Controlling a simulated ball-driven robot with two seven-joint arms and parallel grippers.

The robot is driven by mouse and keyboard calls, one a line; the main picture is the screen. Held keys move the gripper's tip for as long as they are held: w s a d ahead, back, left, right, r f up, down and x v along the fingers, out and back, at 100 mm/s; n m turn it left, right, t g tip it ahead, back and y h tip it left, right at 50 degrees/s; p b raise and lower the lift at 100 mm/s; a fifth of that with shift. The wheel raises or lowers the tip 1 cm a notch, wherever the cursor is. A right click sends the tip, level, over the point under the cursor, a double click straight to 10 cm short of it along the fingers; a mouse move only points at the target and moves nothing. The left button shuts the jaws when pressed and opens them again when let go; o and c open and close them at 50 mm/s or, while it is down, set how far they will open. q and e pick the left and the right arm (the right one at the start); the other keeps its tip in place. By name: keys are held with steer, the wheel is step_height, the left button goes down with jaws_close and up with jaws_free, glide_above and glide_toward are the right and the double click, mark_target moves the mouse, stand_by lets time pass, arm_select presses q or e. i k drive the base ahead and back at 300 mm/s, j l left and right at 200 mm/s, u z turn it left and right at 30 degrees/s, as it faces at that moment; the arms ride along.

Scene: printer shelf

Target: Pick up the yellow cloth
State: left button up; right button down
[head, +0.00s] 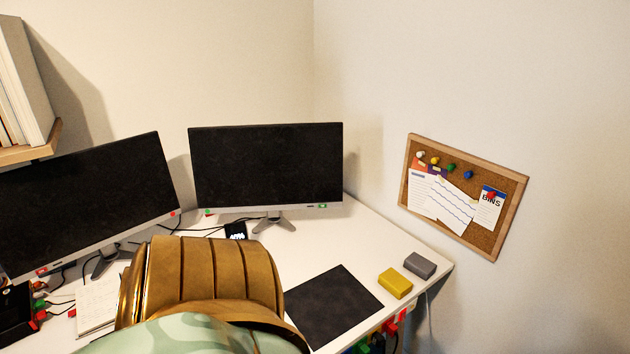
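A small yellow block-shaped item (395,283) lies on the right end of the white desk, near its front edge. It looks like the yellow cloth, folded thick, but the picture is too small to be sure of the material. A similar grey item (419,265) lies just behind it to the right. Neither of my grippers shows in the head view.
A black mat (334,305) lies left of the yellow item on the white desk (305,245). Two monitors (265,165) stand behind. A corkboard (480,228) hangs on the right wall.

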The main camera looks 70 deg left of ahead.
mark_target(396, 285)
steer(key=u, duration=1.6)
steer(key=z, duration=1.4)
steer(key=u, duration=1.4)
steer(key=i+l, duration=0.25)
steer(key=l, duration=0.15)
steer(key=i+l+u, duration=0.1)
steer(key=l, duration=0.35)
steer(key=i+j, duration=0.05)
steer(key=i, duration=0.05)
